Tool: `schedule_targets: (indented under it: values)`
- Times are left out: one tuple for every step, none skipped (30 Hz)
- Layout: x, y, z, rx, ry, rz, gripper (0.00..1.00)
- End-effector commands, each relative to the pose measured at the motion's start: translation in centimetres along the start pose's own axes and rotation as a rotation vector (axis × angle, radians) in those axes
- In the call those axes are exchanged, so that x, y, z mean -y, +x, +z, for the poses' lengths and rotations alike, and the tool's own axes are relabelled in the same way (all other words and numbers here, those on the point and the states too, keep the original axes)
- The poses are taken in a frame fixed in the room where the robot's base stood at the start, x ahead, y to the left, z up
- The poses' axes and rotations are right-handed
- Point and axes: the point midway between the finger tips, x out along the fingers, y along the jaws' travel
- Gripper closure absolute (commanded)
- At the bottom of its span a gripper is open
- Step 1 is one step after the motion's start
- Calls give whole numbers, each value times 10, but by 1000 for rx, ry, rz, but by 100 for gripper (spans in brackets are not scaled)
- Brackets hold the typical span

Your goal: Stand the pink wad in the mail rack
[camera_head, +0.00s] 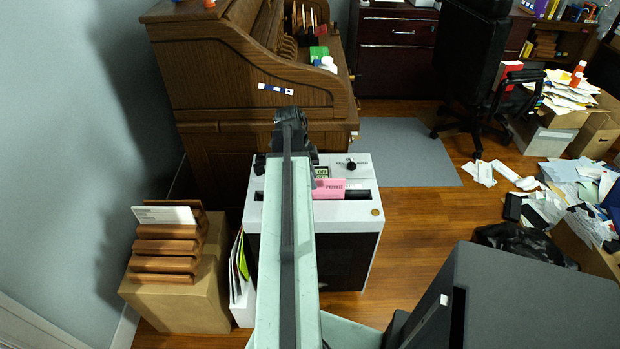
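The pink wad (332,189) is a flat pink piece with "PRIVATE" printed on it. It stands at the slot of the white-topped shredder (364,214), just right of my arm, and its left end is partly hidden by the arm. The mail rack (163,247) is brown wood with several slats, at the lower left, with a white printed envelope (164,215) upright at its back. My gripper (291,118) is dark and reaches over the far side of the shredder, beyond the wad. Its fingers are seen from behind, so their opening is hidden.
The rack stands on a cardboard box (185,299). A white holder with folders (242,283) sits between box and shredder. A wooden roll-top desk (230,75) stands behind the shredder. Papers (590,190) litter the right side. Floor right of the shredder (415,222) is clear.

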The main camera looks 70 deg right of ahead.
Motion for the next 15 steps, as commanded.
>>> schedule_targets:
  values:
    - [0,18,2,0,1,0,65]
    - [0,24,3,0,0,0,65]
    - [0,31,3,0,0,0,65]
    - [0,37,3,0,-1,0,65]
    - [0,42,3,0,-1,0,65]
    - [0,48,3,0,-2,0,65]
    - [0,52,3,0,-2,0,65]
    - [0,55,3,0,-2,0,65]
    - [0,58,2,0,-2,0,65]
    - [0,59,2,0,-2,0,65]
    - [0,59,2,0,-2,0,65]
    - [0,59,1,0,-2,0,65]
    - [0,58,1,0,-3,-1,65]
    - [0,58,1,0,-3,-1,65]
    - [0,57,1,0,-3,-1,65]
